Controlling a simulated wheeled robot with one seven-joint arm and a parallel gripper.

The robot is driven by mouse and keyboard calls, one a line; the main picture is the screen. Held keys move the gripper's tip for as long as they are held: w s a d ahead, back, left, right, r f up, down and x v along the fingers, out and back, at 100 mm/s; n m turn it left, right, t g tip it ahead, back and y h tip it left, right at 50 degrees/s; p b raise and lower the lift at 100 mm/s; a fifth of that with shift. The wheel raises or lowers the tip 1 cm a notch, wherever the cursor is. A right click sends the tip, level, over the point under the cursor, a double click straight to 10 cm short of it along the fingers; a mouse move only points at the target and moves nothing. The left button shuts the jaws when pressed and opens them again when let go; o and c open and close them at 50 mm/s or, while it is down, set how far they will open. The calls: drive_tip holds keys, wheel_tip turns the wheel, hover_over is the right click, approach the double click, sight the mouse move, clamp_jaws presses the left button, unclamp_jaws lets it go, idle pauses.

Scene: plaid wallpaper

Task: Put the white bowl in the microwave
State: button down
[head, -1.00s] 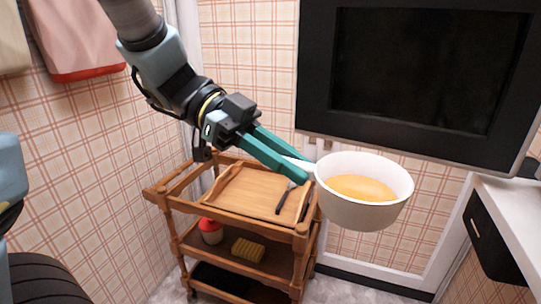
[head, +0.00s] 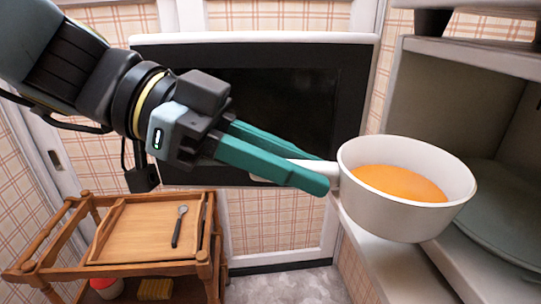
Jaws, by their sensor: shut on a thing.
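The white bowl (head: 385,215) has a short handle and holds something orange. My gripper (head: 322,178) is shut on its handle and holds the bowl upright in the air, right of the picture's middle. The microwave (head: 430,85) appears at the right, its cavity open, with a round plate-like turntable (head: 503,215) inside. Its dark-windowed door (head: 345,105) seems to stand open behind my gripper. The bowl is in front of the opening and hides part of the interior and its front edge.
A wooden cart (head: 40,265) stands at the lower left, with a tray (head: 125,235) and a dark-handled spoon (head: 179,226) on top. A red-and-white container (head: 105,286) and a yellow sponge (head: 155,289) are on its lower shelf. Floor shows at bottom centre.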

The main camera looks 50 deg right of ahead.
sight(375, 161)
drive_tip(key=s+d+p, duration=0.5)
drive_tip(key=shift+s+d+r+p, duration=0.1)
drive_tip(key=shift+d+p, duration=0.1)
drive_tip(key=shift+p, duration=0.15)
drive_tip(key=s+d+b, duration=0.1)
drive_tip(key=s+d, duration=0.2)
drive_tip(key=s+d+b, duration=0.1)
drive_tip(key=s+d, duration=0.2)
drive_tip(key=d, duration=0.1)
drive_tip(key=s+d+f+b, duration=0.1)
drive_tip(key=s+d, duration=0.3)
drive_tip(key=shift+s+b, duration=0.1)
drive_tip(key=shift+b, duration=0.3)
drive_tip(key=shift+f, duration=0.6)
drive_tip(key=shift+f+b, duration=0.4)
drive_tip(key=c, duration=0.7)
unclamp_jaws()
drive_tip(key=v, duration=1)
drive_tip(key=shift+w+a+r, duration=0.15)
drive_tip(key=shift+w+r, duration=0.05)
drive_tip(key=shift+w, duration=0.1)
